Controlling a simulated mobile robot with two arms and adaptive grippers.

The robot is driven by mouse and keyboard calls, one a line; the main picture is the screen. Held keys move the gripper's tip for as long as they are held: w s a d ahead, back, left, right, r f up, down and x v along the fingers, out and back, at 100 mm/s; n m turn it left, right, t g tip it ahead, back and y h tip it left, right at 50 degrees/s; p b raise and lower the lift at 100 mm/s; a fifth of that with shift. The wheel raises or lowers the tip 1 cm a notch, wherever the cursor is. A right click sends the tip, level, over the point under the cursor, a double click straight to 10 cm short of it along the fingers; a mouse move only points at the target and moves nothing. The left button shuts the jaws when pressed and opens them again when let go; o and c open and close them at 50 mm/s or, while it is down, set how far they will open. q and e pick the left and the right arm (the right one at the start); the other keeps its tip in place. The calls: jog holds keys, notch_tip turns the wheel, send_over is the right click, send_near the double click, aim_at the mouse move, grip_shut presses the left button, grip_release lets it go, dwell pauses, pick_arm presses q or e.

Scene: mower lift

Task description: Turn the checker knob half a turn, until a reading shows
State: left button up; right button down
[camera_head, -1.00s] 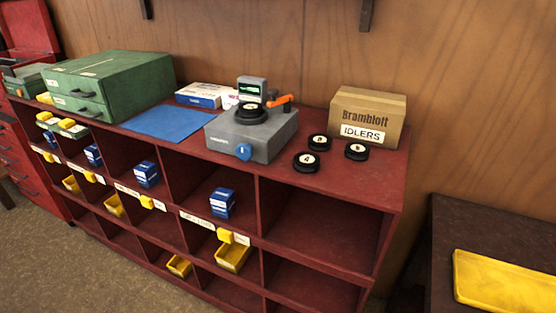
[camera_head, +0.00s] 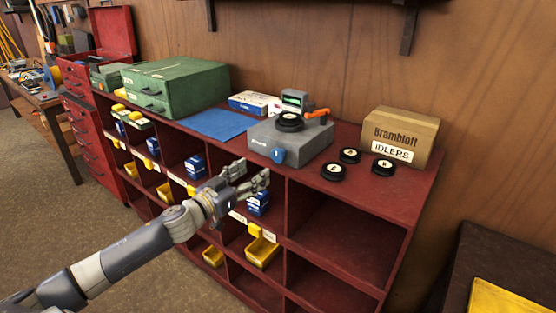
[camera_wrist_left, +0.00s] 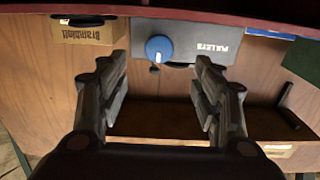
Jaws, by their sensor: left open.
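The checker (camera_head: 310,143) is a grey box on top of the red shelf unit. Its round blue knob (camera_head: 278,155) with a white mark is on the front face. The knob also shows in the left wrist view (camera_wrist_left: 159,48), beyond and between the finger tips. A black pulley (camera_head: 289,122) sits on the checker, beside an orange lever (camera_head: 318,113). The small display (camera_head: 294,99) behind it is partly green, too small to read. My left gripper (camera_head: 251,176) is open and empty, in front of the shelf, below and left of the knob, apart from it.
Three loose black pulleys (camera_head: 333,172) lie right of the checker, before the cardboard IDLERS box (camera_head: 405,137). A blue mat (camera_head: 219,124) and green drawer case (camera_head: 177,84) are to the left. Cubbies below hold blue boxes and yellow bins (camera_head: 262,251).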

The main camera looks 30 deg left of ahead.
aim_at(276, 157)
pick_arm(q)
jog(key=w, duration=0.2)
jog(key=w+p, duration=0.1)
jog(key=w, duration=0.2)
jog(key=w+p, duration=0.1)
jog(key=w, duration=0.2)
jog(key=shift+w+d+r, duration=0.1)
jog(key=shift+d+r, duration=0.05)
jog(key=shift+d, duration=0.2)
jog(key=shift+w+d+p, duration=0.1)
jog(key=shift+w+p, duration=0.3)
jog(key=shift+w, duration=0.4)
jog(key=c, duration=1.1)
